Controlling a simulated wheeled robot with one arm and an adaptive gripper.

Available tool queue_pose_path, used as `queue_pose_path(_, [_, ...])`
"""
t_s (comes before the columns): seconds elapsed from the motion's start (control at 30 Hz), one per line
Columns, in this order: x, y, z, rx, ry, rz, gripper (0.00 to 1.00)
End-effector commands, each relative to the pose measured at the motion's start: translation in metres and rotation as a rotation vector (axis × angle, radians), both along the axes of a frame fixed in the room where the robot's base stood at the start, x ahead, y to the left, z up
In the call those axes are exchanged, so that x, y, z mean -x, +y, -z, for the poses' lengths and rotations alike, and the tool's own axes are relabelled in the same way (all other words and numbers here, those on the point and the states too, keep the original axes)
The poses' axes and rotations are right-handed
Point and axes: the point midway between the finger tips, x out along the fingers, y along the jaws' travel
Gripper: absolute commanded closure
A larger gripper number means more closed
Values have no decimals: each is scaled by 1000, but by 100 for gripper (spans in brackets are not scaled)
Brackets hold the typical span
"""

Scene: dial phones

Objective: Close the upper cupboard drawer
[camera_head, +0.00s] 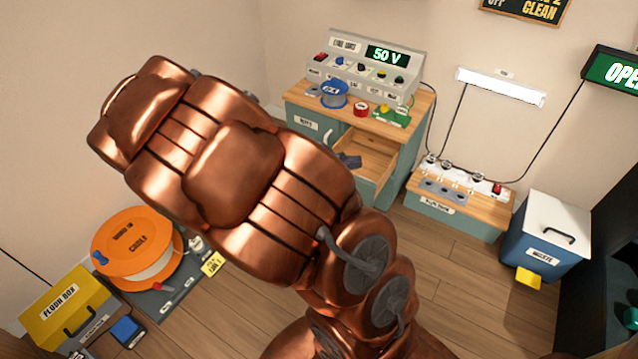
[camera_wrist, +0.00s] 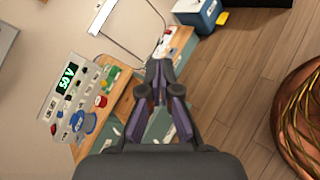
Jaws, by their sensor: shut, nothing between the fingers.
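The teal cupboard with a wooden top (camera_head: 424,103) stands against the back wall in the head view. Its open drawer (camera_head: 372,153) sticks out below the top and shows a bare wooden inside. A small dark grey-blue shape lies at the drawer's left edge; I cannot tell whether it is part of my gripper. My copper arm hides much of the cupboard's lower front. In the wrist view my gripper (camera_wrist: 158,92) is shut and empty, its fingers in front of the cupboard area. Whether it touches the drawer cannot be told.
A console with a 50 V display (camera_head: 388,55), a blue spool (camera_head: 334,93) and small parts stand on the cupboard. To its right are a low switch box (camera_head: 460,205) and a blue waste bin (camera_head: 545,232). An orange cable reel (camera_head: 122,240) stands at left. Floor is clear at lower right.

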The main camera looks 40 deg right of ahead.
Motion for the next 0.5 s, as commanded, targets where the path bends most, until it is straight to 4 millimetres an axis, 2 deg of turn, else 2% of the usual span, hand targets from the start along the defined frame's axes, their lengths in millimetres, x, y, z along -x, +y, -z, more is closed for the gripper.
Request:
queue_pose_path(0.03, [-12, -4, 25, 31, 46, -41, 100])
queue_pose_path(0.27, [-70, -14, 90, 148, 233, -244, 100])
queue_pose_path(0.5, [-131, -8, 177, 236, 436, -473, 100])
